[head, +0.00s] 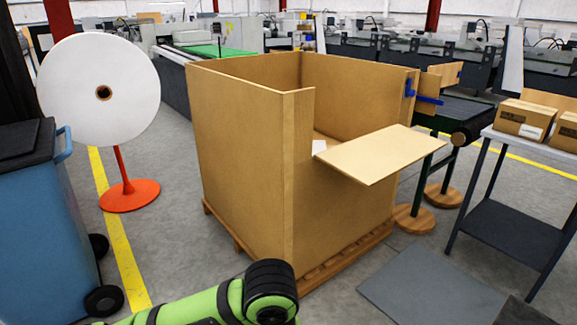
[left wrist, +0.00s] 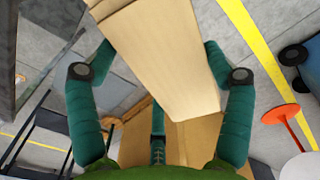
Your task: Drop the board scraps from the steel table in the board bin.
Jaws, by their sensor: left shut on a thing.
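The board bin (head: 240,165) is a large open-topped tan box on a wooden pallet in the middle of the head view. A flat tan panel (head: 372,153) projects outward at its lower front edge. A small white piece (head: 319,147) shows near that edge; most of the bin's floor is hidden. In the left wrist view, my left gripper (left wrist: 160,60) is shut on a tan board scrap (left wrist: 165,50), between its teal fingers. Part of the bin (left wrist: 195,145) shows beyond the scrap. The head view shows only my left arm. My right gripper is out of view.
A blue wheeled cart (head: 35,220) stands at left, near a white roll (head: 75,90) on an orange-red stand (head: 130,193). At right, a table (head: 530,150) carries cartons (head: 524,118). A dark grey mat (head: 425,285) lies on the floor in front.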

